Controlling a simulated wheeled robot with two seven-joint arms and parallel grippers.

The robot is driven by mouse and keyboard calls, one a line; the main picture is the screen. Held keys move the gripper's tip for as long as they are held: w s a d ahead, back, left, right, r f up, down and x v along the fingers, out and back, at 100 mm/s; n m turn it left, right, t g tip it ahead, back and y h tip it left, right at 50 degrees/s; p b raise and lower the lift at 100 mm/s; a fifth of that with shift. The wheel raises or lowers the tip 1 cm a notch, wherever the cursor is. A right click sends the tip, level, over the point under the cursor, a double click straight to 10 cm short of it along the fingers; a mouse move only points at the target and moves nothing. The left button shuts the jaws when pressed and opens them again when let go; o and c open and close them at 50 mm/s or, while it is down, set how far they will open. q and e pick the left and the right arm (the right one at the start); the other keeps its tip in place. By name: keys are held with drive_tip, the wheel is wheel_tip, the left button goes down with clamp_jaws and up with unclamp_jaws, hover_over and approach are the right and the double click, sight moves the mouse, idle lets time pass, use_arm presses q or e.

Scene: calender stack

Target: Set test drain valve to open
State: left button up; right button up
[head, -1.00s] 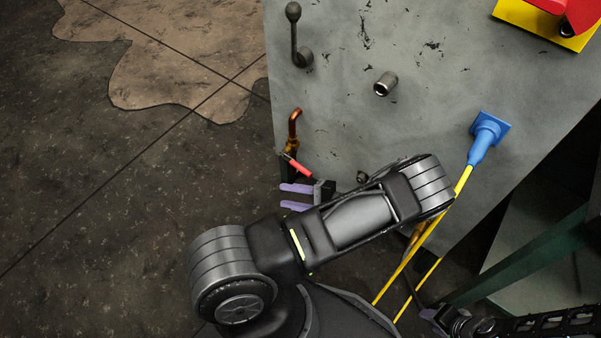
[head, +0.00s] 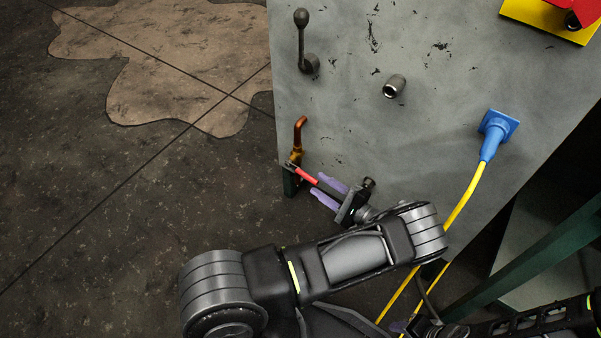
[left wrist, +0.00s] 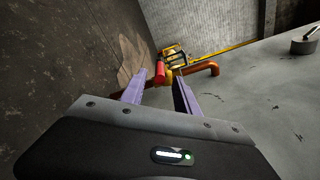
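The test drain valve (head: 295,157) is a brass body under a bent copper pipe at the panel's lower left edge. Its red handle (head: 307,175) slants down and right toward my left gripper (head: 319,187). In the left wrist view the red handle (left wrist: 160,72) shows just past and between the fingertips of my left gripper (left wrist: 161,83), with the copper pipe (left wrist: 200,69) behind it. The purple fingers are apart, and I see no grip on the handle. My right gripper (head: 412,326) is partly visible at the bottom; its fingers are unclear.
The grey panel (head: 430,90) carries a black lever (head: 301,40), a short metal stub (head: 395,86) and a blue plug (head: 494,130) with a yellow cable (head: 463,194). A red and yellow switch (head: 555,20) is top right. The floor (head: 120,215) at left is open, with a brown stain.

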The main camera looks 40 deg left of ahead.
sight(302, 175)
use_arm(q)
drive_tip(key=shift+w+a, duration=0.2)
drive_tip(key=shift+a, duration=3.65)
drive_tip(key=shift+c, duration=0.6)
clamp_jaws()
drive_tip(key=shift+f, duration=0.1)
drive_tip(key=shift+s+f, duration=0.1)
drive_tip(key=shift+s, duration=0.05)
